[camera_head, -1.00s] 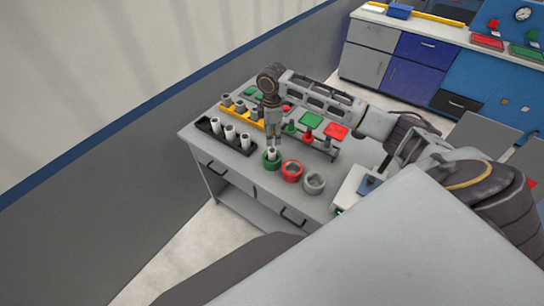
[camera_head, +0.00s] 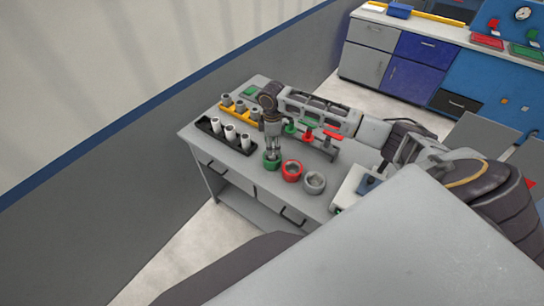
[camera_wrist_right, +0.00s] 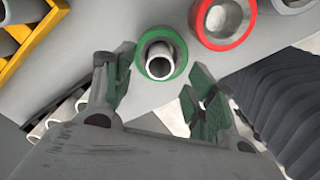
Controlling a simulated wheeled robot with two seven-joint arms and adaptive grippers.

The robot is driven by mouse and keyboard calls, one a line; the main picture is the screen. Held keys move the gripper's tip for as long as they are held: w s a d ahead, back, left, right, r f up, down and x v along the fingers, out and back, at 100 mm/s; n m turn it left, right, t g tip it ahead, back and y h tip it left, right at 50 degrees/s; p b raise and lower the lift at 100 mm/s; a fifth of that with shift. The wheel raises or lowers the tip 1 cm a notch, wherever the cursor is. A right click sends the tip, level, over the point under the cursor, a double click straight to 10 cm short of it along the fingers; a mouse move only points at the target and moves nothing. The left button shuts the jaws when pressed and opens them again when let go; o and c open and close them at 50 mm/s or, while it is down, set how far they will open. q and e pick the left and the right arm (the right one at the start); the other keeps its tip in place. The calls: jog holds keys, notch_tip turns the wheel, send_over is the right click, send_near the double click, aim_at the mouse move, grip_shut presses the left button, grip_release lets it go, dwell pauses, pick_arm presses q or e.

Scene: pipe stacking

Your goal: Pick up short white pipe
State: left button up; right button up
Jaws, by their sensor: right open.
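A short white pipe (camera_wrist_right: 160,60) stands inside a green ring (camera_wrist_right: 178,42) in the right wrist view. In the head view the green ring (camera_head: 271,161) is at the table's front edge, and my gripper mostly hides the pipe. My right gripper (camera_head: 273,149) is open and points down just above the ring. In the right wrist view its green-padded fingers (camera_wrist_right: 157,80) are spread, one toward each side of the pipe, with nothing held. My left gripper is not in view.
A red ring (camera_head: 292,171) and a grey ring (camera_head: 315,182) sit to the right. A black holder (camera_head: 204,123) with several white pipes (camera_head: 230,132) is at the left, with a yellow rack (camera_head: 226,108) behind it. Red and green valve-like parts (camera_head: 309,133) stand behind the rings.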

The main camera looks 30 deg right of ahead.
jog(key=shift+f+p, duration=0.4)
jog(key=shift+f, duration=1.9)
jog(key=c, duration=1.1)
jog(key=shift+r, duration=0.15)
jog(key=shift+r+b, duration=0.5)
jog(key=shift+r, duration=4.4)
